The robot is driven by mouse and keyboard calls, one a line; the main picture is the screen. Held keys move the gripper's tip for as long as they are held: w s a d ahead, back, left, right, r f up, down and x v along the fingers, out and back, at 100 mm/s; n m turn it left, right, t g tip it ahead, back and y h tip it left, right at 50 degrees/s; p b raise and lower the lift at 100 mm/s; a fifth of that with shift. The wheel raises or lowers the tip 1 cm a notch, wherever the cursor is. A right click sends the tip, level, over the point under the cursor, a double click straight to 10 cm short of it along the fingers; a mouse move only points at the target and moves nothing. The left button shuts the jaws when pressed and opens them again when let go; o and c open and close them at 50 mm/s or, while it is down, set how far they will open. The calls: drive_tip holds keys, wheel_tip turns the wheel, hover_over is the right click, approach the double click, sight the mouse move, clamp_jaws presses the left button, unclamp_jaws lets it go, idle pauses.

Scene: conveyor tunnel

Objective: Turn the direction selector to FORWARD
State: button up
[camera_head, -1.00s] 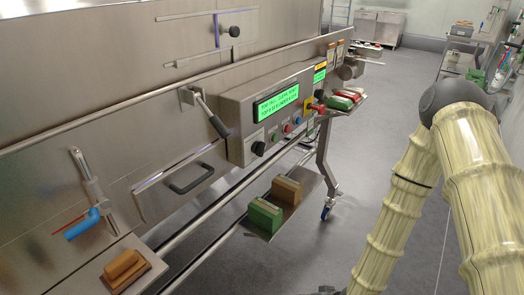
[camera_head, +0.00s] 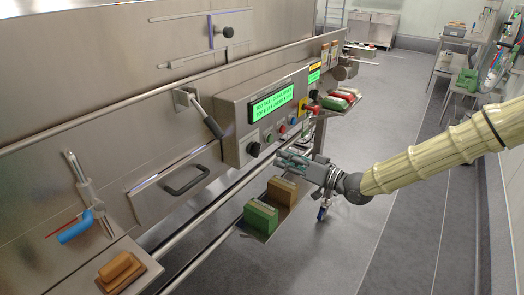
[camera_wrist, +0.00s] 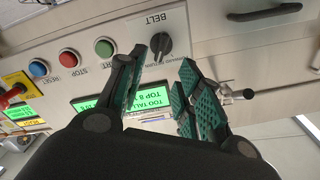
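The direction selector looks to be the black knob (camera_wrist: 161,44) on a pale plate marked BELT in the wrist view. Small lettering beside it is hard to read, and I cannot tell which way it is set. In the head view the knob (camera_head: 254,149) is at the lower left of the control box. My gripper (camera_wrist: 160,68) is open and empty, its green-padded fingers spread either side of the knob in the picture but apparently short of it. In the head view my gripper (camera_head: 281,160) is right of and slightly below the knob, pointing at the panel.
The control box has a green display (camera_head: 272,106), green (camera_wrist: 104,47), red (camera_wrist: 69,58) and blue (camera_wrist: 38,68) buttons, and a red switch on yellow (camera_wrist: 14,92). A lever handle (camera_head: 207,116) is to its left. Green and brown blocks (camera_head: 261,217) sit on a shelf below.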

sight(260, 150)
drive_tip(key=p+x, duration=0.1)
drive_tip(key=x, duration=0.8)
drive_tip(key=shift+a, duration=0.1)
clamp_jaws()
